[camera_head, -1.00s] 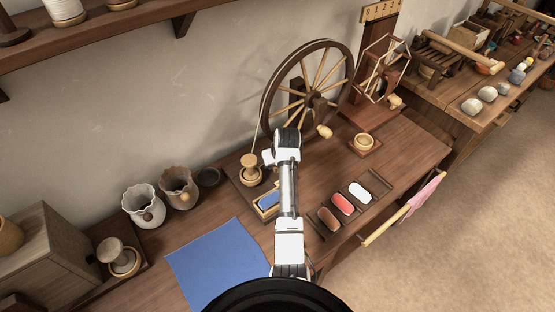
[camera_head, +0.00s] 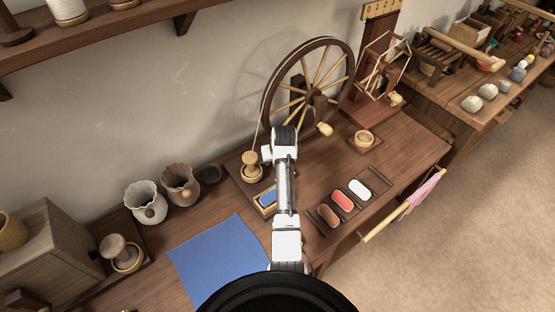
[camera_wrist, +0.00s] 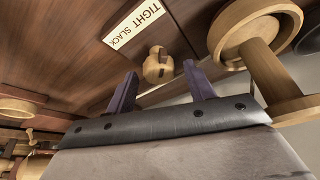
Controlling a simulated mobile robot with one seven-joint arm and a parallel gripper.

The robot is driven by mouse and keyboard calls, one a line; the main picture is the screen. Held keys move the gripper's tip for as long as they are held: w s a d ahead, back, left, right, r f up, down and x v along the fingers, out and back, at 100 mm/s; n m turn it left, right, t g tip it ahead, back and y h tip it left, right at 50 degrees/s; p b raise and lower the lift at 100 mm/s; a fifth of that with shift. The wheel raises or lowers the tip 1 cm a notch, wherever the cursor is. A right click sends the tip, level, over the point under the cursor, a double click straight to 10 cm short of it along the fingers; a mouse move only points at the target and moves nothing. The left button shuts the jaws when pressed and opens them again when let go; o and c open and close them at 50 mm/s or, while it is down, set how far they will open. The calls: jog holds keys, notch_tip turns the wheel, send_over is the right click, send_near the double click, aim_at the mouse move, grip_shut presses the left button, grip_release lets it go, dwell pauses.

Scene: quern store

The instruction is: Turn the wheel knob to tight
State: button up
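In the wrist view, a small round wooden knob (camera_wrist: 158,66) with a dark notch sits on the dark wood beside a pale label (camera_wrist: 136,24) reading TIGHT and SLACK. My gripper (camera_wrist: 160,70) has two purple fingers spread apart and empty, with the knob showing beyond and between their tips. I cannot tell how far off it is, or exactly which way it points. In the head view, the spoked spinning wheel (camera_head: 312,97) stands behind my arm. The knob and my fingers are hidden there by my arm.
A wooden spool-shaped piece (camera_wrist: 268,62) stands close to the right finger; a similar piece (camera_head: 251,166) shows left of my arm in the head view. A blue cloth (camera_head: 218,262), two fluted pots (camera_head: 147,203) and a tray of coloured pieces (camera_head: 327,229) are on the bench.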

dwell(0.3)
jog(key=b+v, duration=0.2)
jog(key=v, duration=1.1)
jog(key=shift+s+r+b, duration=0.15)
jog(key=shift+r+b, duration=0.2)
jog(key=shift+b, duration=0.05)
